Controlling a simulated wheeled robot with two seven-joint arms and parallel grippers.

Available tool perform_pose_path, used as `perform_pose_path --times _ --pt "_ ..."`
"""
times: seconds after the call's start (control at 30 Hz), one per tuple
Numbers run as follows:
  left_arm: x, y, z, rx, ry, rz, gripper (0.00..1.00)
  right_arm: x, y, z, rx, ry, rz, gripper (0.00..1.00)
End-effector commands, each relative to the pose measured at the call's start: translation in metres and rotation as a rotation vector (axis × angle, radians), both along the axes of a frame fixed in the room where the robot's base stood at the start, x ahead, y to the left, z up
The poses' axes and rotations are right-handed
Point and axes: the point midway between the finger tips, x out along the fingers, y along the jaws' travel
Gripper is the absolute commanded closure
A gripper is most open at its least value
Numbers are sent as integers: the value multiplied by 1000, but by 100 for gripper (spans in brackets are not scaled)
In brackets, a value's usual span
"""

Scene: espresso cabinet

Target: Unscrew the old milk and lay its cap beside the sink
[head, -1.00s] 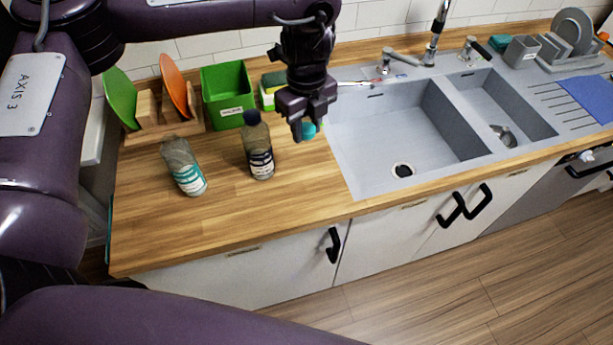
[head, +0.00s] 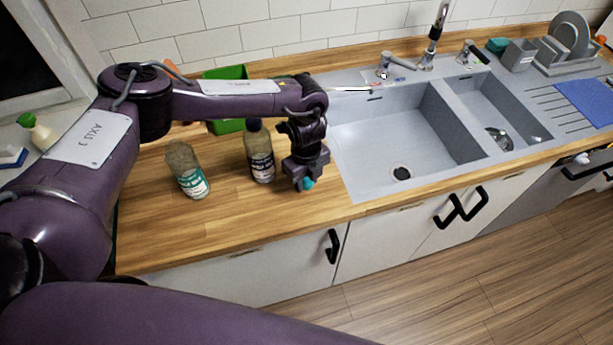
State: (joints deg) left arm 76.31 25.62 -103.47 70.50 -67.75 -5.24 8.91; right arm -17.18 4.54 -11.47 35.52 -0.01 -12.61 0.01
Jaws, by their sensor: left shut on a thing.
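My left gripper (head: 306,180) points down, shut on a small teal cap (head: 308,184), low over the wooden counter just left of the sink (head: 345,170). I cannot tell whether the cap touches the wood. A bottle with a teal and white label (head: 190,178) stands upright on the counter to the left, and no cap shows on its top. A second bottle with a dark cap and dark label (head: 260,153) stands between it and the gripper. I cannot read which bottle is the old milk. My right gripper is out of view.
A green bin (head: 226,126) stands at the back of the counter, partly behind my left arm. The front left of the counter (head: 240,225) is clear. A tap (head: 432,45), dish rack (head: 570,60) and blue cloth (head: 588,100) are to the right.

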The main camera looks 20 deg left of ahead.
Motion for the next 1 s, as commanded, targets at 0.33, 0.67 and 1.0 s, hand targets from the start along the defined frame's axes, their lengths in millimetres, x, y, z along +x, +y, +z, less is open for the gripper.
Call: perform_pose_path --times 0.33,0.67,1.0 --pt "0 0 -5 -1 -1 0 94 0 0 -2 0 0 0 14" --pt "0 0 -5 -1 -1 0 45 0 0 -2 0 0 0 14" --pt "1 -1 7 -3 -3 1 45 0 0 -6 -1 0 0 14"
